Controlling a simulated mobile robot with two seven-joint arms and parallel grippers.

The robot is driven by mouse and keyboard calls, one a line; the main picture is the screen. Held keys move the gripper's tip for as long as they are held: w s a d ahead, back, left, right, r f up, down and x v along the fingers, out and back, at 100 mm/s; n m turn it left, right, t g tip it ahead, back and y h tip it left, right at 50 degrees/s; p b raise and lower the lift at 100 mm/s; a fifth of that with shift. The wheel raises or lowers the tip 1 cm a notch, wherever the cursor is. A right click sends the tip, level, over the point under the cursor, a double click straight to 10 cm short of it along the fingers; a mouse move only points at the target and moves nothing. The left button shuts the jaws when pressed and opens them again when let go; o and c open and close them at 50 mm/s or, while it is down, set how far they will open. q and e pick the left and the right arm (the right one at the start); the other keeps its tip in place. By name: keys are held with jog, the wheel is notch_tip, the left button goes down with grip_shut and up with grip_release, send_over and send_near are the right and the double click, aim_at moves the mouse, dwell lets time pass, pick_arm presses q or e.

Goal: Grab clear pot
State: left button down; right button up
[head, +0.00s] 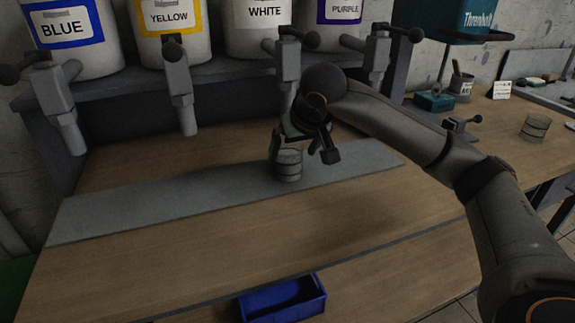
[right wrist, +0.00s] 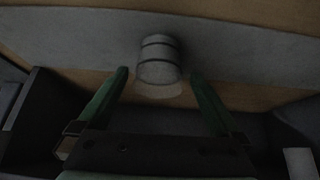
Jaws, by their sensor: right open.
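A clear pot (head: 288,166) with ring-like bands stands on the grey strip (head: 150,201) of the wooden bench, below the white dispenser's tap. My right gripper (head: 306,142) is at the pot, partly covering its upper part in the head view. In the right wrist view the same pot (right wrist: 159,62) is ahead, near the middle, beyond the green fingertips of my open gripper (right wrist: 159,74). The fingers stand apart on either side, and nothing is held. My left gripper is not in view.
Dispensers labelled blue (head: 68,35), yellow (head: 172,28), white (head: 258,25) and purple (head: 340,22) stand behind, with taps hanging over the strip. A blue bin (head: 283,300) is at the front.

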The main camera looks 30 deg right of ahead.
jog(key=b+x, duration=0.1)
jog(key=x, duration=0.4)
jog(key=shift+w+f, duration=0.1)
jog(key=shift+f, duration=0.05)
jog(key=c, duration=1.3)
